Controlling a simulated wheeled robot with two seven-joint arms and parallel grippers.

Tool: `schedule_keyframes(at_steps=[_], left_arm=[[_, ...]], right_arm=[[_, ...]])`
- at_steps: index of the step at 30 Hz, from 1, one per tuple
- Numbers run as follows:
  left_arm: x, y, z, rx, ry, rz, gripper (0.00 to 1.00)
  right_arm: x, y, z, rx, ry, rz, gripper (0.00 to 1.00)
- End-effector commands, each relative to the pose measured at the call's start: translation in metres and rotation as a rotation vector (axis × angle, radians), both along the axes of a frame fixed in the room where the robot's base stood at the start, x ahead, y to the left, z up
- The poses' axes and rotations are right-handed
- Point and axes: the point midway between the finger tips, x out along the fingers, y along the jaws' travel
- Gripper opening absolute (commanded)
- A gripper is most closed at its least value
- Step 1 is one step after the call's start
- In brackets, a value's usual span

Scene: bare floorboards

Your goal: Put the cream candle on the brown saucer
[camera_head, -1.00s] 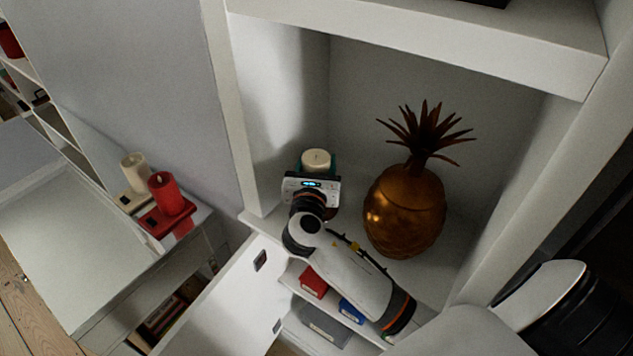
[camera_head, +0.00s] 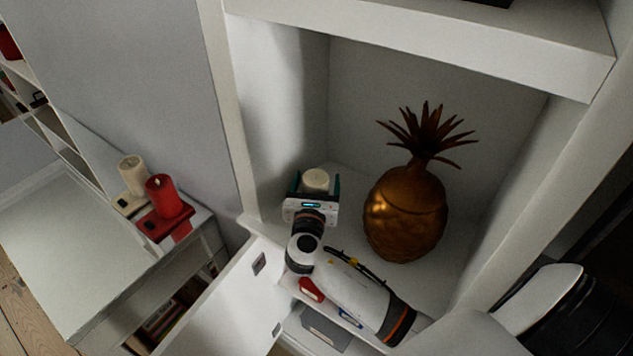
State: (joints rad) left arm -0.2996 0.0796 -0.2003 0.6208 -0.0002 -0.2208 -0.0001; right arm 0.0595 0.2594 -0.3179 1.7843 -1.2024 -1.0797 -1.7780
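A cream candle (camera_head: 316,180) stands upright inside the white cabinet, to the left of the golden pineapple. My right gripper (camera_head: 316,184) is around it, with a dark green finger on each side. Small gaps show between the fingers and the candle, so the gripper looks open. The candle's lower part is hidden behind the gripper body. I cannot make out the brown saucer; what lies under the candle is hidden by the gripper and wrist. My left gripper is not in view.
The golden pineapple ornament (camera_head: 405,212) stands close to the right of my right arm. The cabinet's side wall (camera_head: 232,120) and upper shelf (camera_head: 420,45) enclose the space. An open white door (camera_head: 228,305) hangs below.

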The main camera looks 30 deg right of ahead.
Motion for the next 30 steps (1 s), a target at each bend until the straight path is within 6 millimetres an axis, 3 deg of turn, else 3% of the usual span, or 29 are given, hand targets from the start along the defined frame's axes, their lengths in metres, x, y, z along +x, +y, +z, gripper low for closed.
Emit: schedule_keyframes(at_steps=[11,24,30], left_arm=[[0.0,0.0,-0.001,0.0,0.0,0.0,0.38],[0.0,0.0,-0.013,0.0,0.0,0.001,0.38],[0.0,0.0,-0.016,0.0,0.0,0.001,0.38]], right_arm=[[-0.006,0.006,0.001,0.001,0.002,0.002,0.75],[-0.073,0.062,0.001,0.005,0.001,0.001,0.75],[-0.089,0.076,0.002,0.001,0.001,0.001,0.75]])
